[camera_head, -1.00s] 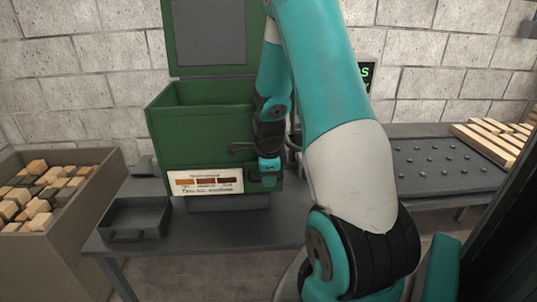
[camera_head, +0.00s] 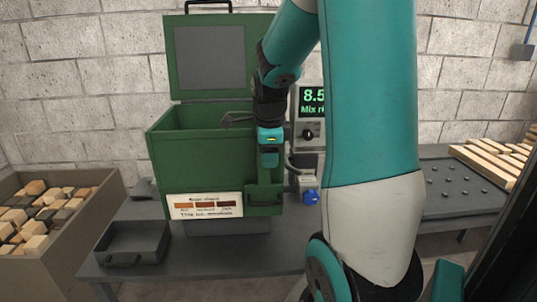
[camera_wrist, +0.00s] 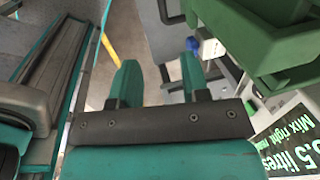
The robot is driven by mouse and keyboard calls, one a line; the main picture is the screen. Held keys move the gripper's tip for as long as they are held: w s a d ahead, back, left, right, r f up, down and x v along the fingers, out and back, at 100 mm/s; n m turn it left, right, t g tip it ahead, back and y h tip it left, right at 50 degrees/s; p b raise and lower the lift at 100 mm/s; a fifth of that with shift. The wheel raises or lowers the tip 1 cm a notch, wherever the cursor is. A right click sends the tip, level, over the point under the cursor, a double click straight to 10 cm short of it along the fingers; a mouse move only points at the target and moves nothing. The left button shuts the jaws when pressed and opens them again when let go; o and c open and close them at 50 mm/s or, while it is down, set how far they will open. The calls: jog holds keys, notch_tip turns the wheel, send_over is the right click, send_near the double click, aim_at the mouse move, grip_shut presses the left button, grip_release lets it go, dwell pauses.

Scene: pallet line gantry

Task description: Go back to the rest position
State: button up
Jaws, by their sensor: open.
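My gripper (camera_head: 269,157) hangs in front of the right part of the green box (camera_head: 195,150), with no object held. In the wrist view my gripper (camera_wrist: 158,78) shows two teal fingers apart, with nothing between them. The green box stands on the grey table with its lid (camera_head: 210,57) raised; part of it shows at the top right of the wrist view (camera_wrist: 255,40). My arm hides part of the display unit behind it.
A grey tray (camera_head: 133,240) lies left on the table (camera_head: 240,255). A crate of wood blocks (camera_head: 75,255) stands far left. A green-lit display (camera_head: 312,103) and blue knob (camera_head: 310,197) are right of the box. Wooden bars (camera_head: 490,165) lie on the right table.

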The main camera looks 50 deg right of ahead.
dwell(0.4)
jog(key=a+r+n+y, duration=0.2)
jog(key=a+n+y, duration=0.1)
jog(key=a+n, duration=1.4)
jog(key=s+a+n+y, duration=0.1)
jog(key=s+a+n, duration=0.5)
jog(key=a+n, duration=0.3)
jog(key=s+a+r+n+g+y, duration=0.1)
jog(key=s+a+n, duration=0.5)
jog(key=a+n, duration=0.3)
jog(key=shift+a+r+y, duration=0.3)
jog(key=shift+a+y, duration=0.1)
jog(key=shift+a, duration=0.25)
